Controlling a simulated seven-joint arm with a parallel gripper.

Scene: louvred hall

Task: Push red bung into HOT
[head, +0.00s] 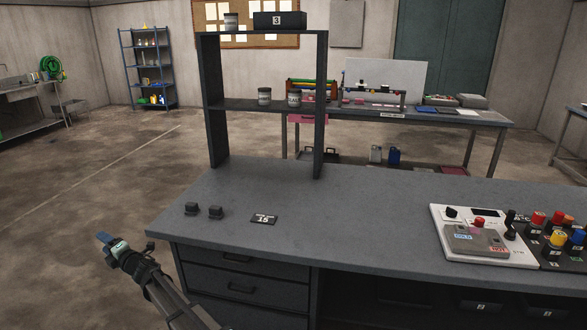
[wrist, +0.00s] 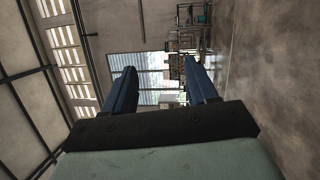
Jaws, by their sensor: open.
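A red bung (head: 479,222) stands at the back middle of a grey sloped block (head: 470,238) on a white panel (head: 437,220), at the right of the bench. A blue COLD label (head: 463,237) is on the block's left and a red HOT label (head: 498,250) on its front right. Any opening by the HOT label is too small to make out. My gripper (head: 103,238) is off the bench's left side, far from the bung. In the wrist view my gripper (wrist: 160,75) shows two dark blue fingers apart, with nothing between them.
The panel also carries black knobs (head: 511,225). Red, yellow and blue topped pieces (head: 557,240) stand at its right. Two small black blocks (head: 203,210) and a number 15 plate (head: 264,219) lie at the bench's left. A shelf frame (head: 319,110) rises behind; the bench's middle is clear.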

